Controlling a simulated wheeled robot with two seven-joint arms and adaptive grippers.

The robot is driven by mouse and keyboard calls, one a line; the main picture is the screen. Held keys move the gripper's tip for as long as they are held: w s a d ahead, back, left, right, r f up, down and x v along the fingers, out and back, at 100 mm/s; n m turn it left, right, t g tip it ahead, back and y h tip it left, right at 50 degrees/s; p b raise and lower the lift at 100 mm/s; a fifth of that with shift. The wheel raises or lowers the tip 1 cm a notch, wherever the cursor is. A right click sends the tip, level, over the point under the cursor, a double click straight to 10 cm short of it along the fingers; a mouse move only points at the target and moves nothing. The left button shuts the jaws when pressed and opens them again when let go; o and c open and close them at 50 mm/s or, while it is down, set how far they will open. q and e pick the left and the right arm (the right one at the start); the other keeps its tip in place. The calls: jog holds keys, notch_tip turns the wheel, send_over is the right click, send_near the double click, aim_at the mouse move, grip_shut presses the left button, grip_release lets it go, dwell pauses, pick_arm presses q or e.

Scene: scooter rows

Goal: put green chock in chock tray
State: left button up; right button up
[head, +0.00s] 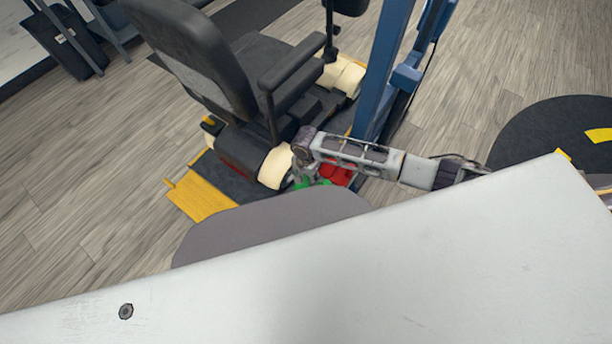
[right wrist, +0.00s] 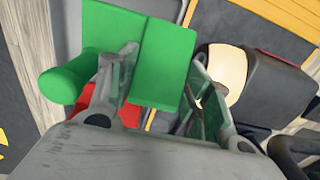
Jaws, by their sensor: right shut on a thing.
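The green chock (right wrist: 165,65) fills the upper middle of the right wrist view, with a blocky body and a rounded end at its left. My right gripper (right wrist: 157,88) is shut on it, one finger on each side. In the head view my right gripper (head: 303,172) is low beside the scooter's cream wheel, and only a small part of the green chock (head: 304,184) shows beneath it. I cannot clearly pick out the chock tray in either view. My left gripper is not in view.
A black-seated scooter (head: 218,75) with a yellow ramp-like plate (head: 203,190) stands close to my right gripper. A red thing (head: 337,174) lies near the gripper, by a blue post (head: 383,70). Wood-look floor at the left is open.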

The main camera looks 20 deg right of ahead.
jog(key=shift+f, duration=0.1)
jog(key=o, duration=1)
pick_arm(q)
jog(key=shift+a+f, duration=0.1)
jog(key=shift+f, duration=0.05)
pick_arm(e)
jog(key=shift+o, duration=1.3)
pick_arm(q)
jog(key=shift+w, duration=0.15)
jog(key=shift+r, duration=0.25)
pick_arm(e)
jog(key=shift+r, duration=0.25)
